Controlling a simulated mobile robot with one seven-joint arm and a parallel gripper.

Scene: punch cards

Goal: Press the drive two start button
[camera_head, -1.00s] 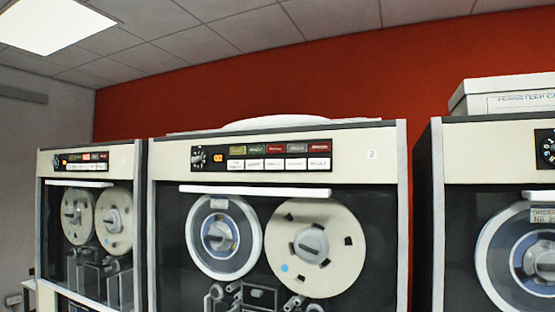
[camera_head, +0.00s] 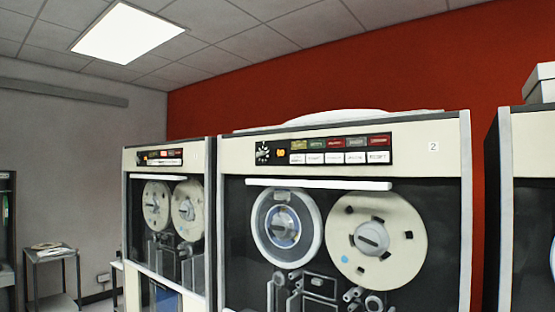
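The tape drive labelled 2 (camera_head: 450,200) stands upright right of centre in the head view. Its black control panel (camera_head: 322,150) runs along the top, with a round dial (camera_head: 263,152) at the left and a lit orange indicator (camera_head: 281,154) beside it. A row of coloured labels sits above a row of white buttons (camera_head: 325,158). The lettering is too small to tell which one is the start button. The number plate (camera_head: 433,147) reads 2. Two tape reels show below, behind the front. My gripper is not in view.
A similar drive (camera_head: 168,240) stands to the left and another cabinet (camera_head: 530,150) to the right, with a pale box (camera_head: 541,83) on top. A small side table (camera_head: 50,258) stands at far left by the grey wall.

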